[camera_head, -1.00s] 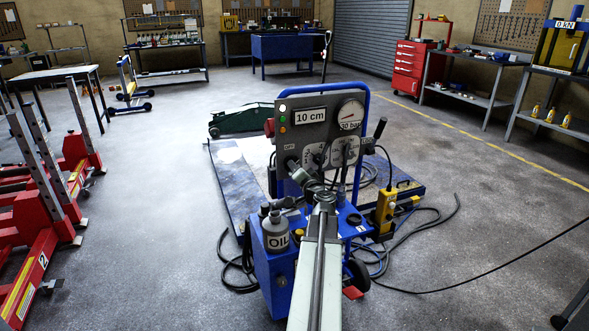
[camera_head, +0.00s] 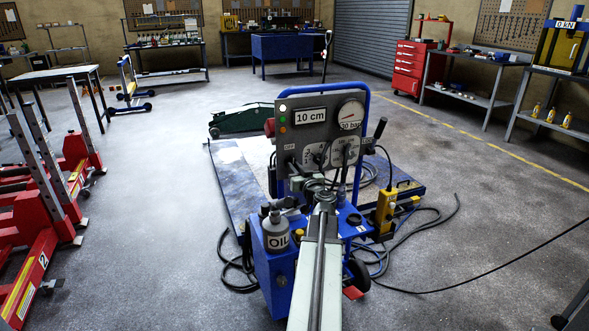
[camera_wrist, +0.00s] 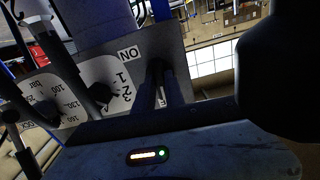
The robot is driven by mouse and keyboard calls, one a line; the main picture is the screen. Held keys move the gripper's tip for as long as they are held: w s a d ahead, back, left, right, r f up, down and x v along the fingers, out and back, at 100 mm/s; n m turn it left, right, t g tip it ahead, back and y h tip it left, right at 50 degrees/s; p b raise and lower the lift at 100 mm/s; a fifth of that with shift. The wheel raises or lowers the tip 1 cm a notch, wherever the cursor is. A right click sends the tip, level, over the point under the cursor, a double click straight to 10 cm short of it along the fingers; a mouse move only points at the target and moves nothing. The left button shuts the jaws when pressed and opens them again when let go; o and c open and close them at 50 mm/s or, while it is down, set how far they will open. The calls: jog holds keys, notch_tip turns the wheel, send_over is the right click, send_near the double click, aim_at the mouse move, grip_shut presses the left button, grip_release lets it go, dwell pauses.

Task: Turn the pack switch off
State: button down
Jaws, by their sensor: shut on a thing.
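The grey control panel (camera_head: 335,118) stands on the blue power pack, with readouts of 10 cm and a 30 bar gauge. In the wrist view, the panel (camera_wrist: 172,45) appears rotated, with an ON label (camera_wrist: 128,54) beside the dark fingers. My gripper (camera_wrist: 160,75) is at the panel beside that label, its fingers shut around the pack switch, whose body is mostly hidden between them. In the head view, my arm covers the panel's lower part, so the switch position cannot be read.
Dials with dark knobs (camera_wrist: 100,92) sit close beside my fingers. An OIL bottle (camera_head: 276,232) stands on the blue pack (camera_head: 272,275). A yellow pendant (camera_head: 385,210) and loose cables lie right. A green trolley jack (camera_head: 240,120) is behind.

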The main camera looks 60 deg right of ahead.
jog(key=shift+n, duration=0.5)
jog(key=c, duration=1.4)
grip_release()
jog(key=shift+s+a, duration=0.1)
jog(key=v, duration=0.7)
jog(key=shift+s+a, duration=0.15)
jog(key=shift+s, duration=0.15)
